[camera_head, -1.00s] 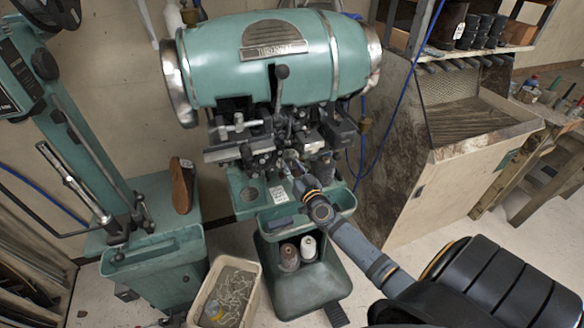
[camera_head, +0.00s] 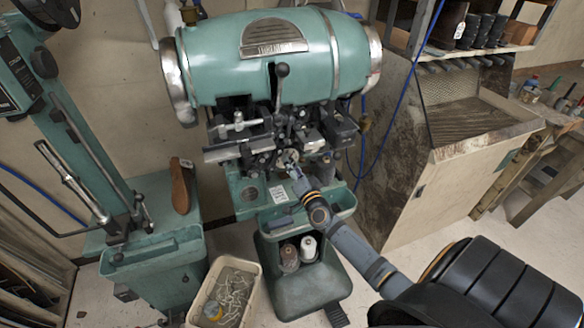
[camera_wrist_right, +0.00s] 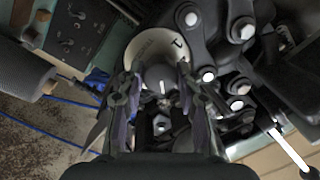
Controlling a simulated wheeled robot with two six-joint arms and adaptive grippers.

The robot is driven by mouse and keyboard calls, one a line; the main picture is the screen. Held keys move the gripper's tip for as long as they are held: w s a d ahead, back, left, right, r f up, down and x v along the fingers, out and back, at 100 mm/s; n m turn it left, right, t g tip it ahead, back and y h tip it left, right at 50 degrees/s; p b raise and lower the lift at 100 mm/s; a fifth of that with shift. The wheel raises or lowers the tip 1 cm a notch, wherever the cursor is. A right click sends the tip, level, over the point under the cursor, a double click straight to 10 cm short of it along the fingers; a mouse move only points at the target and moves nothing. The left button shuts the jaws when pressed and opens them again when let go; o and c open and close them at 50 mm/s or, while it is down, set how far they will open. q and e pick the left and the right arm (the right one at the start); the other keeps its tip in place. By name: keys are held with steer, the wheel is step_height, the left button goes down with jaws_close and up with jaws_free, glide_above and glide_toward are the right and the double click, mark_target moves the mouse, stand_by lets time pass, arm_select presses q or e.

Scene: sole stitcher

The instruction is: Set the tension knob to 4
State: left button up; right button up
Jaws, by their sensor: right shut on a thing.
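The tension knob (camera_wrist_right: 158,82) is a small dark grey knob with a light line on it, in the right wrist view. Behind it is a pale round dial (camera_wrist_right: 148,40) with dark marks; I cannot surely read the number. My right gripper (camera_wrist_right: 160,92) has its fingers on both sides of the knob and is shut on it. In the head view the right gripper (camera_head: 291,171) reaches the front of the green stitcher (camera_head: 250,80), where the dial (camera_head: 289,156) shows small and pale. The fingers hide part of the knob and dial. My left gripper is not in view.
Dark metal levers and bolts (camera_wrist_right: 240,30) crowd the dial's right side. A black ball-topped lever (camera_head: 281,72) stands above. A green tray (camera_head: 335,203) lies below the wrist. A brown sole (camera_head: 181,186) and a bin of scraps (camera_head: 238,283) are at left.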

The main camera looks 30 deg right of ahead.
steer(key=shift+m, duration=0.4)
steer(key=o, duration=1.1)
steer(key=shift+o, duration=0.2)
steer(key=s+a, duration=0.2)
steer(key=s, duration=0.9)
steer(key=shift+s+a+f, duration=0.15)
steer(key=shift+s+f, duration=0.15)
steer(key=shift+s, duration=0.1)
